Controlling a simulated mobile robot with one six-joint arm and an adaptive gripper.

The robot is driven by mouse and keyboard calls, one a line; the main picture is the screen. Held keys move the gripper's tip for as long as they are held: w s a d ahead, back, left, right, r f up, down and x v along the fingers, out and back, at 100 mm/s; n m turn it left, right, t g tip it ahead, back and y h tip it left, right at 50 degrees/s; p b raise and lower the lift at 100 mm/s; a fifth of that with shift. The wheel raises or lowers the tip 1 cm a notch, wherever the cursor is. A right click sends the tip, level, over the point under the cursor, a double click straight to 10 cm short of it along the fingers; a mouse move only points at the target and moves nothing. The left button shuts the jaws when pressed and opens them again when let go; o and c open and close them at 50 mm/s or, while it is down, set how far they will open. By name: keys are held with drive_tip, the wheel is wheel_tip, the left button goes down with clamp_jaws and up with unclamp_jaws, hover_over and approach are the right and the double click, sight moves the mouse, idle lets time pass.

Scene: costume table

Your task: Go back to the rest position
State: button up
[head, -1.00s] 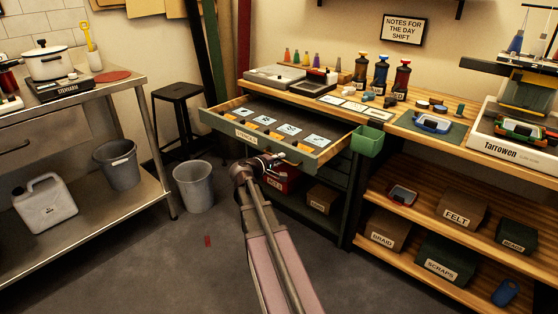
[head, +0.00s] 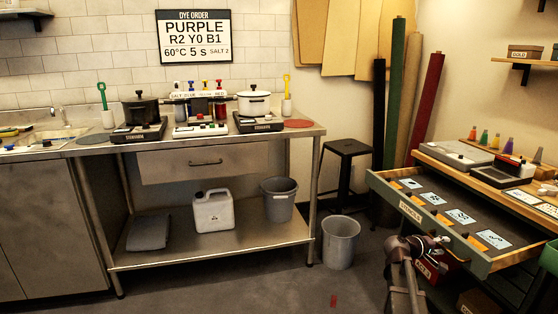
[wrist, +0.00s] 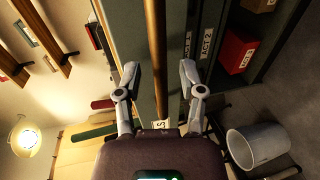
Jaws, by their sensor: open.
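My gripper (head: 428,241) is in front of the open stencils drawer (head: 408,208) of the wooden workbench at the right of the head view. In the wrist view my gripper (wrist: 160,78) has its two fingers spread wide, with nothing held between them. The drawer front and a wooden edge (wrist: 155,40) show beyond and between the fingers. Whether the fingers touch the drawer cannot be told. Several stencil cards (head: 461,216) lie in the drawer.
A grey bin (head: 340,242) stands on the floor left of my arm, and a black stool (head: 347,165) stands behind it. A steel table (head: 220,262) with pots and dye bottles fills the left. A red box (head: 430,266) sits under the drawer.

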drive_tip(key=s+a+f+m+g+y, duration=0.1)
drive_tip(key=s+a+f+y, duration=0.4)
drive_tip(key=a, duration=0.8)
drive_tip(key=s+a+f+g+y, duration=0.1)
drive_tip(key=s+a+f+y, duration=0.35)
drive_tip(key=a, duration=0.85)
drive_tip(key=s+a+f+m+g+y, duration=0.1)
drive_tip(key=s+a+f+y, duration=0.4)
drive_tip(key=a, duration=0.9)
wheel_tip(320, 180, up, 36)
drive_tip(key=w+p, duration=0.1)
drive_tip(key=p, duration=3.4)
drive_tip(key=shift+d+y, duration=0.35)
drive_tip(key=shift+d, duration=0.05)
drive_tip(key=shift+f, duration=0.15)
drive_tip(key=shift+d, duration=0.1)
